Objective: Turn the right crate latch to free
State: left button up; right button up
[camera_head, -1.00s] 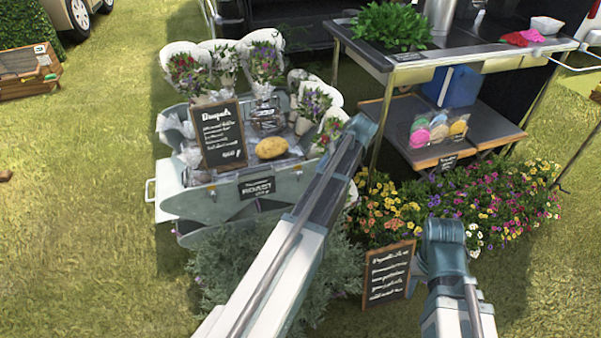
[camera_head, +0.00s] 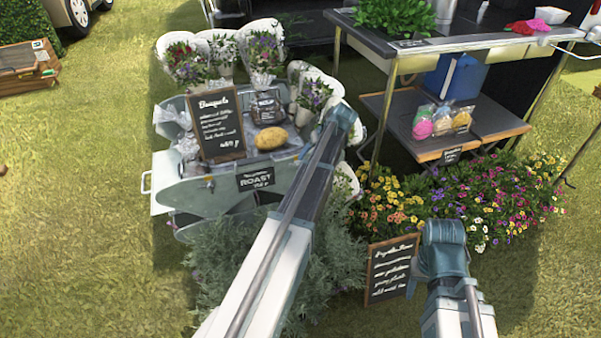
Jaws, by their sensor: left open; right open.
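A grey metal crate-like stand (camera_head: 225,205) with flowers and goods is left of centre. A small fitting (camera_head: 209,182) shows near the left end of its front; I cannot tell whether it is a latch. I cannot make out the right crate latch, and my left arm covers the stand's right front. My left arm reaches up across that corner and ends in view at a teal joint. My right arm ends in view at a teal joint in front of the flower bed. No fingertips of either gripper show.
A potato-like loaf (camera_head: 271,138), a bouquet sign (camera_head: 218,128) and wrapped bouquets (camera_head: 262,55) stand on the metal stand. A table (camera_head: 470,40) is at the back right. Grass at left is open.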

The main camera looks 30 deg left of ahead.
pick_arm(q)
jog(key=b+x, duration=0.5)
jog(key=x, duration=0.2)
jog(key=shift+a+f+b, duration=0.1)
jog(key=shift+f+b, duration=0.2)
jog(key=shift+f, duration=0.05)
jog(key=shift+r, duration=0.1)
jog(key=shift+c, duration=0.3)
grip_shut()
